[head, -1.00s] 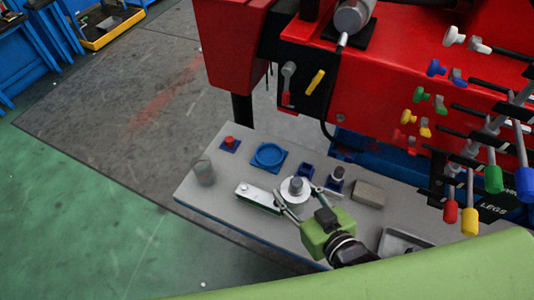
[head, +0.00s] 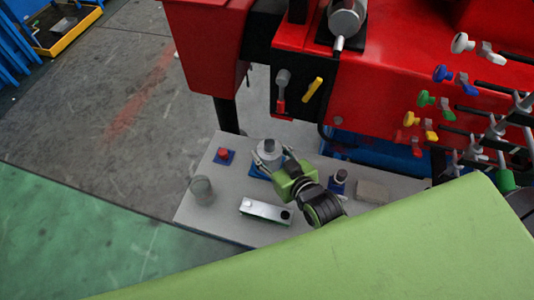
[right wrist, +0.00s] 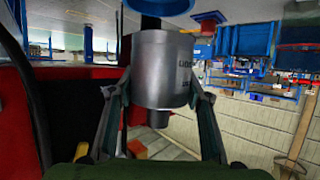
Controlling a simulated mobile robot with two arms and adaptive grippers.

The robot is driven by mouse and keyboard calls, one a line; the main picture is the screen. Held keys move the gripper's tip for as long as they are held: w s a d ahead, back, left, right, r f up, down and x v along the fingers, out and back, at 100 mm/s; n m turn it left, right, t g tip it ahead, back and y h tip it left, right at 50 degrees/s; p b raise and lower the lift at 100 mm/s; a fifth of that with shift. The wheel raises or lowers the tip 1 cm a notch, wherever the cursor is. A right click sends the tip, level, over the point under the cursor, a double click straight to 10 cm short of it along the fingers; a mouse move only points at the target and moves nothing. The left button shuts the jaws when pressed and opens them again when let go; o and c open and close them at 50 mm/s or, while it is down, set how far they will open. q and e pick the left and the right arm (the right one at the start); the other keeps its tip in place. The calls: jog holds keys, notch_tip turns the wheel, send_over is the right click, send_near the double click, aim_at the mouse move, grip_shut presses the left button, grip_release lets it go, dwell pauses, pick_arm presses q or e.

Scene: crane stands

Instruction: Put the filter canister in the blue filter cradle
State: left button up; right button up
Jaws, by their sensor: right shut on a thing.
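The filter canister (head: 266,147) is a grey metal cylinder with a dark knob on top. My right gripper (head: 270,163) is shut on its sides. In the right wrist view the canister (right wrist: 162,75) hangs between my right gripper's two fingers (right wrist: 160,95), with lettering on its side. The blue filter cradle (head: 257,173) shows only at its edge in the head view, under the canister. Its blue ring (right wrist: 158,6) also shows at the top of the right wrist view, apparently a small gap from the canister's end. My left gripper is not in view.
On the grey bench stand a red knob on a blue base (head: 223,155), a grey cylinder (head: 202,190), a white-and-black box (head: 265,210), a small blue holder with a dark part (head: 338,182) and a grey block (head: 373,190). The red crane (head: 400,80) with levers rises behind.

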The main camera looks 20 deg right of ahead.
jog(key=shift+w+d+f, duration=0.1)
jog(key=shift+w+f, duration=1.15)
jog(key=shift+w+d+f, duration=0.1)
jog(key=shift+w+f, duration=0.25)
jog(key=shift+f, duration=0.1)
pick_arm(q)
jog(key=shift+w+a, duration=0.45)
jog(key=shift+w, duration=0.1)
pick_arm(e)
jog(key=shift+f, duration=1.5)
jog(key=shift+f, duration=0.1)
jog(key=o, duration=1.5)
jog(key=shift+s+f, duration=0.1)
jog(key=shift+f, duration=0.05)
jog(key=shift+c, duration=0.2)
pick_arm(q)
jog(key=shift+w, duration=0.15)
